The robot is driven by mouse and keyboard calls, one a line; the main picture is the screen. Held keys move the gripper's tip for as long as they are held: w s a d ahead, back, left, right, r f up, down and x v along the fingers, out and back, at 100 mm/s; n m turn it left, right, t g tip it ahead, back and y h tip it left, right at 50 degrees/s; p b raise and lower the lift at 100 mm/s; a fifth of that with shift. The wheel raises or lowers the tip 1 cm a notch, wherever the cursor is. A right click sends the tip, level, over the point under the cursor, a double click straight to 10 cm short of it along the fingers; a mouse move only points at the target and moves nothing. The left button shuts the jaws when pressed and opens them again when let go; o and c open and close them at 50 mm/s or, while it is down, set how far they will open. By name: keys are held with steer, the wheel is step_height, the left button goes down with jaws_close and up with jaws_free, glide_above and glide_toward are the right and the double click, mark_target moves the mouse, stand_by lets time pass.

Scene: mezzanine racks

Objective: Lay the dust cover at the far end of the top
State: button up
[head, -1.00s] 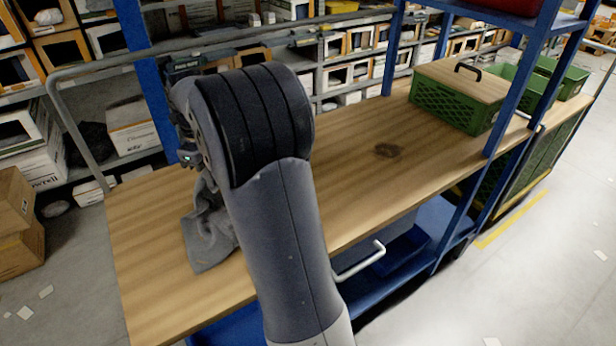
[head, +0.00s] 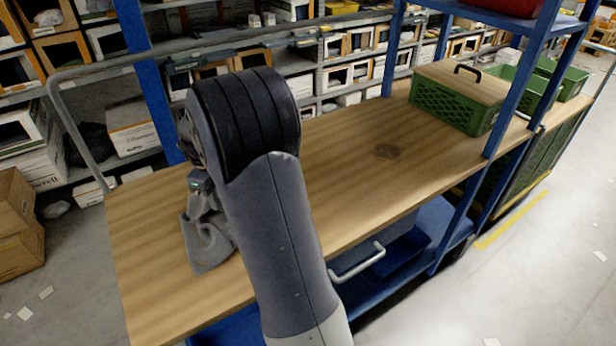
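The dust cover, a crumpled grey cloth (head: 208,244), lies bunched on the wooden top (head: 150,270) toward its left end. My gripper (head: 200,205) is right above or at the cloth's upper part, mostly hidden behind my own arm. Its fingers do not show clearly, so I cannot tell whether it is open or shut, or whether it touches the cloth.
A green crate with a wooden lid and black handle (head: 455,100) stands at the top's far right end. Blue rack posts (head: 515,80) rise beside it. A grey rail (head: 90,140) runs along the back. A white drawer handle (head: 358,262) juts out in front.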

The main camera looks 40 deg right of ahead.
steer(key=o, duration=0.8)
step_height(320, 180, up, 11)
steer(key=shift+f, duration=0.1)
stand_by(0.4)
steer(key=shift+f, duration=2)
